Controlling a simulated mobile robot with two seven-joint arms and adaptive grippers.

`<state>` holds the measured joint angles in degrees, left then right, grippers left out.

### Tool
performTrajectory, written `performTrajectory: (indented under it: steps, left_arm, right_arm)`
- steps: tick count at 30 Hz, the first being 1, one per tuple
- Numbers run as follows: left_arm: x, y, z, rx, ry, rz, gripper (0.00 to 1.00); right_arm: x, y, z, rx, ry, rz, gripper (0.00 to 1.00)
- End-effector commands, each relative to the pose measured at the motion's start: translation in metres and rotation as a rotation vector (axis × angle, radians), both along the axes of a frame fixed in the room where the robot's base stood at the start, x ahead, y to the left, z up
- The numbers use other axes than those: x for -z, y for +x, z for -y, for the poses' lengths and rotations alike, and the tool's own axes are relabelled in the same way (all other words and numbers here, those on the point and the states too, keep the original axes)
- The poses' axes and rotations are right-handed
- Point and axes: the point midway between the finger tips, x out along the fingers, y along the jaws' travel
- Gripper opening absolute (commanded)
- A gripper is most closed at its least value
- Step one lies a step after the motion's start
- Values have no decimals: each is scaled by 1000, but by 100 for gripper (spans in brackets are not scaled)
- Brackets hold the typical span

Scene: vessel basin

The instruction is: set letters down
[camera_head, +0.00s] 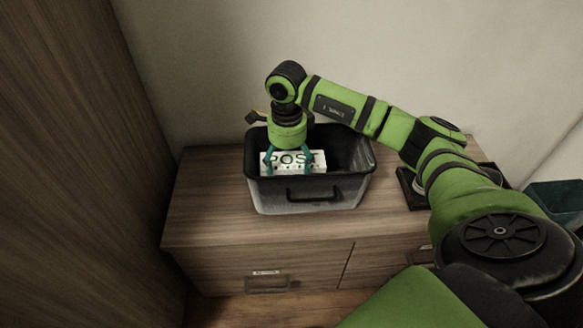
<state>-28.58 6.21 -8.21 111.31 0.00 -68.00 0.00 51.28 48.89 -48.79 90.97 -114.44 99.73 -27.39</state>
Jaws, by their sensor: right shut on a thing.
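A white block with dark letters reading POST (296,169) shows inside the upper front of a dark basin (357,190) with a front handle. My right gripper (288,158) reaches down into the basin from above. Its teal fingers are shut on the letters, one toward each side. The letters sit just behind the basin's front rim. Their underside is hidden, so I cannot tell whether they touch the basin floor. My left gripper is not in view.
The basin stands on a wooden cabinet (210,205) with drawers. A dark tray (411,188) lies to the right, partly behind my right arm. A dark teal container (555,200) is at the far right. A tall wooden panel (75,150) bounds the left; the cabinet top left of the basin is clear.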

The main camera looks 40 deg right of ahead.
Motion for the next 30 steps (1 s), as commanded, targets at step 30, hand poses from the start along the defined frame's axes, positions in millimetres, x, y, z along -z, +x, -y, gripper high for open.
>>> performTrajectory:
  steps: [30]
  left_arm:
    - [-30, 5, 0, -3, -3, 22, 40]
  right_arm:
    - [53, 0, 0, -2, 0, 2, 50]
